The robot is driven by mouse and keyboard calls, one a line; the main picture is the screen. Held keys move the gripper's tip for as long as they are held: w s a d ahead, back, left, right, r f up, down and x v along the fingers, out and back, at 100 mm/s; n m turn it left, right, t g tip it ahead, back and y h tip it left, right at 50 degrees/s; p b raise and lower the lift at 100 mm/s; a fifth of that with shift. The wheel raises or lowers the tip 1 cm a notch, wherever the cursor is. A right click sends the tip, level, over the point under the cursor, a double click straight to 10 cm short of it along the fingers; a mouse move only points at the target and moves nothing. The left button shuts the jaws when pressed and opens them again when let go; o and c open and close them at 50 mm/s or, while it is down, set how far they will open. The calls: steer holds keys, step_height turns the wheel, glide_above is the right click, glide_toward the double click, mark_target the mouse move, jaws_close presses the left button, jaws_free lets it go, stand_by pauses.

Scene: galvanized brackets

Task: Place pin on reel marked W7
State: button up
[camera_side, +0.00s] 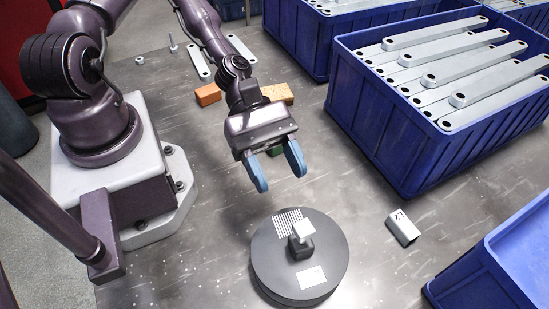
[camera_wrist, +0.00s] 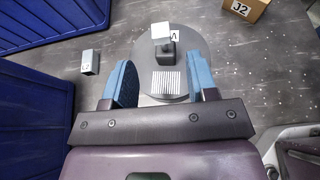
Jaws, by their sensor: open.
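A round dark grey reel (camera_side: 268,262) lies flat on the metal table, with a striped patch and a white label on top; it also shows in the wrist view (camera_wrist: 150,57). I cannot read W7 on it. A dark block with a pale square top (camera_side: 302,230) stands on its middle. A small upright metal piece (camera_side: 173,43) stands far back left; I cannot tell which of these is the pin. My gripper (camera_side: 279,175) is open and empty, its blue fingers above and behind the reel. In the wrist view the reel shows between and beyond the fingers (camera_wrist: 160,65).
A blue crate of galvanized bars (camera_side: 375,140) stands right, with other blue crates behind and at lower right (camera_side: 480,285). A bracket marked L2 (camera_side: 403,230) lies right of the reel. Orange-brown blocks (camera_side: 208,94) lie behind my gripper. A box marked J2 (camera_wrist: 242,10) shows in the wrist view.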

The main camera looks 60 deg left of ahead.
steer(key=s+a+f+m+g+y, duration=0.3)
steer(key=a+f+m+y, duration=0.1)
steer(key=a+m+y, duration=0.25)
steer(key=w+a+r+m+t+y, duration=0.1)
steer(key=a+r+m+y, duration=0.2)
steer(key=a, duration=0.4)
steer(key=a+r+m+t+y, duration=0.2)
steer(key=r+m+t, duration=0.1)
steer(key=r, duration=0.8)
steer(key=a+r+m+t+y, duration=0.2)
steer(key=r+m+t, duration=0.2)
steer(key=r, duration=0.6)
steer(key=shift+s+a+r+m+t, duration=0.15)
steer(key=shift+s+r+m+t, duration=0.25)
steer(key=shift+m, duration=0.35)
